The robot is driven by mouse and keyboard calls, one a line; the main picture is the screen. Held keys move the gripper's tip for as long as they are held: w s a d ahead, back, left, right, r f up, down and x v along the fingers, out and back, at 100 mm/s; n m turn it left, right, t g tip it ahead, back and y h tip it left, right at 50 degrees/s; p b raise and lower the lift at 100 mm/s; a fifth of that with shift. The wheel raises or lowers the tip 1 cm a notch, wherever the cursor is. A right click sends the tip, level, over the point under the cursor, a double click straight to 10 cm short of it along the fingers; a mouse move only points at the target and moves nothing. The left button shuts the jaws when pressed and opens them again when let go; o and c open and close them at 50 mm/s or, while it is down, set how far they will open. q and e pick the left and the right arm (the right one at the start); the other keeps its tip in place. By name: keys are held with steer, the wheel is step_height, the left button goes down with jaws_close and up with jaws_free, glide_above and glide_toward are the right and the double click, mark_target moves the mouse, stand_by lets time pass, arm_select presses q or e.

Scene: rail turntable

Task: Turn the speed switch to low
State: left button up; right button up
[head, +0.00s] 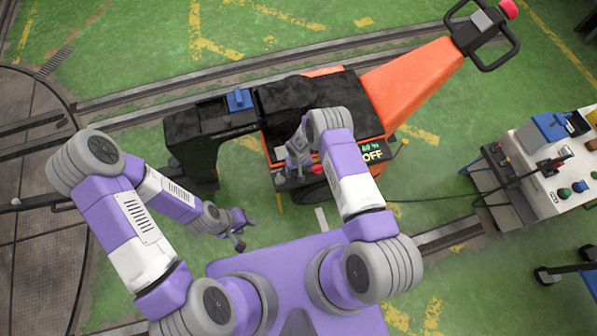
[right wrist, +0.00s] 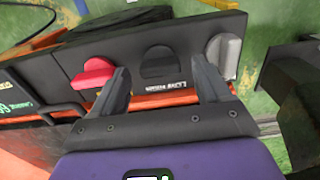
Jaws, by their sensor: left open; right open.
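A dark control panel on the side of the orange and black rail machine (head: 415,82) carries three knobs. In the right wrist view they are a red knob (right wrist: 93,73), a black knob (right wrist: 158,63) and a grey knob (right wrist: 224,52). White lettering below the black knob is upside down and too small to read surely; I cannot tell for certain which knob is the speed switch. My right gripper (right wrist: 161,70) is open, its fingers either side of the black knob in the picture; contact is unclear. My left gripper (head: 240,230) is open and empty, low over the green floor.
A white control cart (head: 545,195) with buttons stands at the right, with a cable running from it towards the machine. A blue block (head: 239,99) sits on the machine's black top. Rails cross the floor behind. A round turntable deck (head: 30,160) lies at the left.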

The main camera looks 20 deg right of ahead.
steer(key=shift+f, duration=0.6)
steer(key=shift+c, duration=0.2)
steer(key=c, duration=1)
